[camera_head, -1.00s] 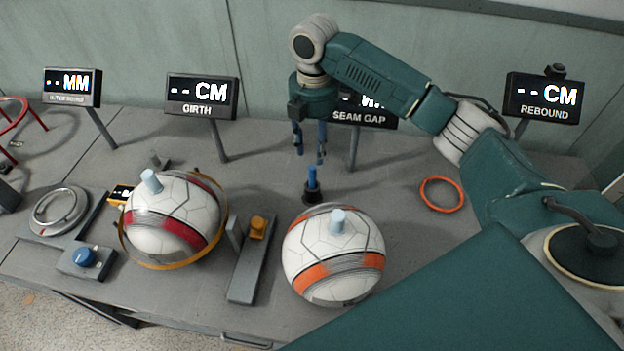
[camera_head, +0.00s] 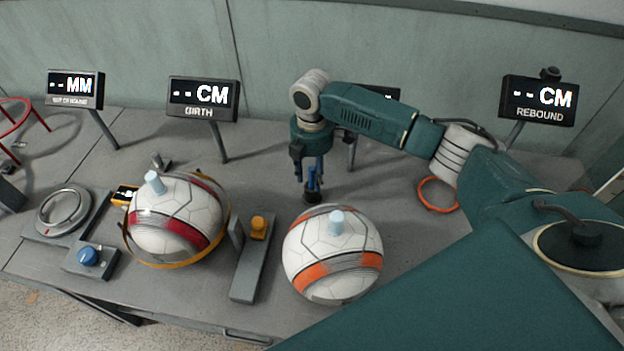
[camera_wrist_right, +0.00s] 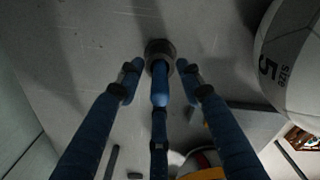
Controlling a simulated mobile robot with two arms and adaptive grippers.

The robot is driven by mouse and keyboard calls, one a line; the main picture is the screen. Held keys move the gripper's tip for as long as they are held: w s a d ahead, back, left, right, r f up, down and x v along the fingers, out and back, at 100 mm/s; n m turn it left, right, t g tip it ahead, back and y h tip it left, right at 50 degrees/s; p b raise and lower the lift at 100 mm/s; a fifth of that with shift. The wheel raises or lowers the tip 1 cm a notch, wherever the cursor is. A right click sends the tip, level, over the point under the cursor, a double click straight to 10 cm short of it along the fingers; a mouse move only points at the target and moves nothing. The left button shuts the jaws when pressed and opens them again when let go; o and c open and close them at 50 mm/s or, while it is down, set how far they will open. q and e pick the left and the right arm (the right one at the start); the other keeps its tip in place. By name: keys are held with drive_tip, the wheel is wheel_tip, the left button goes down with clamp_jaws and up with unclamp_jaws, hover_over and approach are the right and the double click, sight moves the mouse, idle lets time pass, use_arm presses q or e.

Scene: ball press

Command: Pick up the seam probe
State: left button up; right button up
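The seam probe, a small upright piece with a blue handle (camera_wrist_right: 160,84), stands in a round dark base (camera_wrist_right: 159,48) on the bench. In the head view the base (camera_head: 312,197) shows behind the ball with the orange band, and the handle is largely hidden among my fingers. My right gripper (camera_head: 313,183) points down over the probe. In the right wrist view its blue fingers (camera_wrist_right: 160,68) are spread on either side of the handle, with gaps on both sides, so it is open. My left gripper is not in view.
A white ball with an orange band (camera_head: 333,268) sits just in front of the probe. A ball with a red band (camera_head: 172,222) stands left, inside a yellow ring. An orange ring (camera_head: 437,208) lies right. Display signs line the back, including the rebound display (camera_head: 539,100).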

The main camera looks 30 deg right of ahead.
clamp_jaws()
drive_tip(key=shift+r, duration=0.15)
